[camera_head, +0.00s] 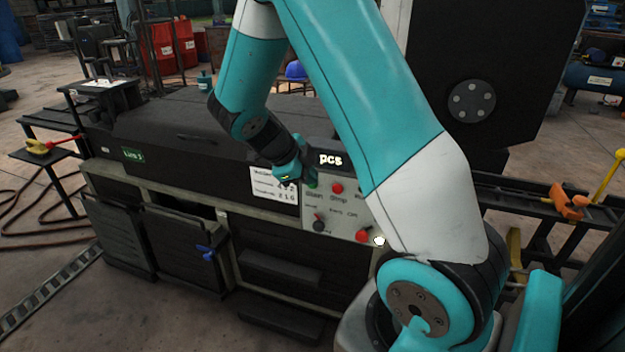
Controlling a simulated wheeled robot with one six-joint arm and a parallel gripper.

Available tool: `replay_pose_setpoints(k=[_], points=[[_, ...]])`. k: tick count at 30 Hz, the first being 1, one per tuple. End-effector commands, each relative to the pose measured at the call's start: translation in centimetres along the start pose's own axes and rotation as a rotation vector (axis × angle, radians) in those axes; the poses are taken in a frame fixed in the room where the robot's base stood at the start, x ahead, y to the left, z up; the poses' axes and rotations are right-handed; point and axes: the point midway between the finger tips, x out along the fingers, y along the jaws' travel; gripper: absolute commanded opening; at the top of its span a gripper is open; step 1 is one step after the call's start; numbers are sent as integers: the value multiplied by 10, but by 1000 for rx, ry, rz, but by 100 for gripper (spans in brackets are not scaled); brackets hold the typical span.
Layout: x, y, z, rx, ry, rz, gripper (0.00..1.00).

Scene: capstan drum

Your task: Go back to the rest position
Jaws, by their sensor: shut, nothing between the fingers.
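My teal and white arm reaches from the lower right up over the picture and back down to a control panel (345,209). My gripper (299,177) is shut and empty at the panel's upper left. It is close to a green button (311,185) and partly covers that corner; I cannot tell whether it touches. The panel also has a red button (337,188), a black knob (319,223), a larger red button (362,236) and a dark display (330,159) reading "PCS". My arm hides the panel's right part.
The panel sits on a long dark machine (200,133) with a cabinet (187,238) below. A blue handle (205,252) sticks out from a cabinet door. An orange clamp-like part (567,202) is on the rail at right. Floor at the lower left is mostly open, with hoses and a ladder-like strip.

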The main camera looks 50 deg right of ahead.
Motion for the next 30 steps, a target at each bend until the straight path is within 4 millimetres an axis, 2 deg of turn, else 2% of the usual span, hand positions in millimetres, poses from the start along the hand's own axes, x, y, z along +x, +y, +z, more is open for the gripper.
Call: replay_pose_setpoints(k=[23,26,29,30], points=[[1,0,0,0,0,1,0],[-7,3,0,-54,-22,10,0],[-31,13,4,-240,-104,34,0],[-45,21,6,-358,-155,42,0]])
